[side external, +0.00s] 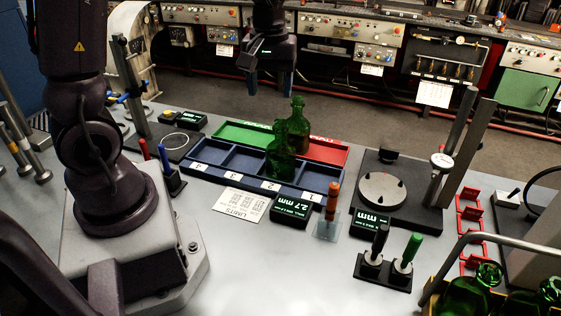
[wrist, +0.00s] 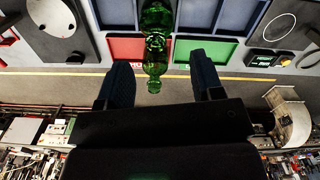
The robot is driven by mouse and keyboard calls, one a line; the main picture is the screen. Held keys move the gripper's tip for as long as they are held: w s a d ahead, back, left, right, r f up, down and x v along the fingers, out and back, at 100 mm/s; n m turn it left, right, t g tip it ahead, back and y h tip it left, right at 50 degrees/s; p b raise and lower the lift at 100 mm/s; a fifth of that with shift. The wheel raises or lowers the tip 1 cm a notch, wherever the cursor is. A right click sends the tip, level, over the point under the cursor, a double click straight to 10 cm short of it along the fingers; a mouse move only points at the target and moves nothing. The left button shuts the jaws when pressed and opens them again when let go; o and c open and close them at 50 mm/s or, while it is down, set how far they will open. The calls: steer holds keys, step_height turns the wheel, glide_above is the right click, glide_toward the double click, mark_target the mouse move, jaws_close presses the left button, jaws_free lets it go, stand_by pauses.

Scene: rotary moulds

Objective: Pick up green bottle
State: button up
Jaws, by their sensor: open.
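Green bottle glass (side external: 281,160) stands on the blue divided tray (side external: 226,177), in its right half near the red section. A neck rises at the back right, and the outlines overlap, so I cannot tell if this is one bottle or two. The green bottle also shows in the wrist view (wrist: 156,52), at the upper middle, between the lines of the two fingers. My gripper (side external: 267,92) is open and empty, above and behind the tray, slightly left of the bottle neck and apart from it. Both fingers also show in the wrist view (wrist: 159,62).
More green bottles (side external: 472,293) sit in a crate at the lower right. A round gauge stand (side external: 383,190) is right of the tray. An orange-brown plug (side external: 332,201), display boxes (side external: 291,209) and a black-and-green plug holder (side external: 384,272) stand in front. The front middle of the table is clear.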

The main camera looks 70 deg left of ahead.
steer(key=w+n, duration=0.1)
steer(key=w+a+n, duration=0.1)
steer(key=n, duration=0.1)
steer(key=w+a+n, duration=0.1)
steer(key=n, duration=0.1)
steer(key=shift+a+f, duration=0.15)
steer(key=shift+f, duration=0.25)
steer(key=shift+n, duration=0.5)
steer(key=shift+f, duration=0.2)
glide_above(280, 140)
steer(key=f, duration=0.7)
steer(key=shift+w+a+f, duration=0.1)
steer(key=shift+w+a, duration=0.05)
steer(key=shift+a, duration=0.25)
steer(key=shift+w+a+f, duration=0.1)
steer(key=shift+w+f, duration=0.05)
steer(key=shift+f, duration=2.55)
jaws_close()
